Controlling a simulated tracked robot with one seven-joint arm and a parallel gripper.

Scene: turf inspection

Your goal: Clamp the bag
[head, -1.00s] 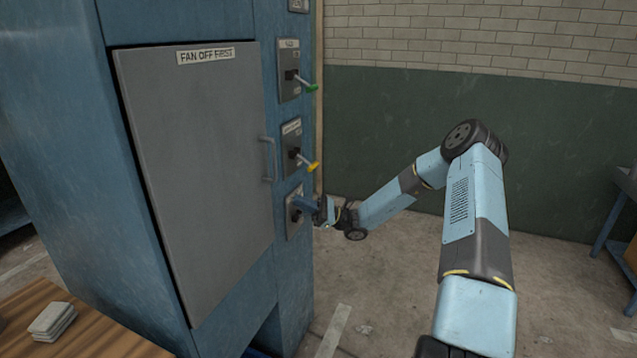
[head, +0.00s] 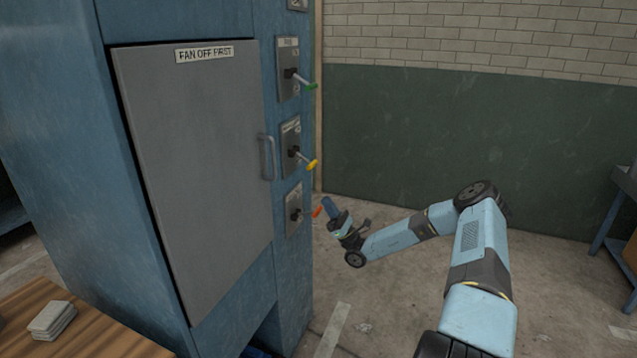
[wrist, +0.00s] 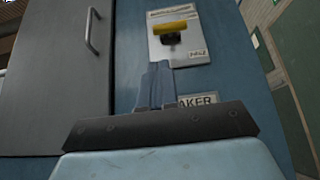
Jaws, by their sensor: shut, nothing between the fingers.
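A blue cabinet has three levers in a column on its right-hand face. The top lever has a green tip (head: 311,86), the middle a yellow tip (head: 311,164) and the lowest an orange-red tip (head: 316,212). The green and yellow levers slope down to the right; the lowest tilts slightly up. My gripper (head: 327,201) is shut and empty, just right of the orange-red tip, with a small gap showing. In the wrist view my shut fingers (wrist: 157,68) point up toward the yellow handle (wrist: 172,27); the lowest handle is hidden there. No bag is visible.
A grey door (head: 195,170) marked "FAN OFF FIRST" has a handle (head: 267,157) left of the levers. A wooden table (head: 90,335) holds grey pads (head: 51,320) at lower left. Floor right of the cabinet is open; a blue bench (head: 612,215) stands far right.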

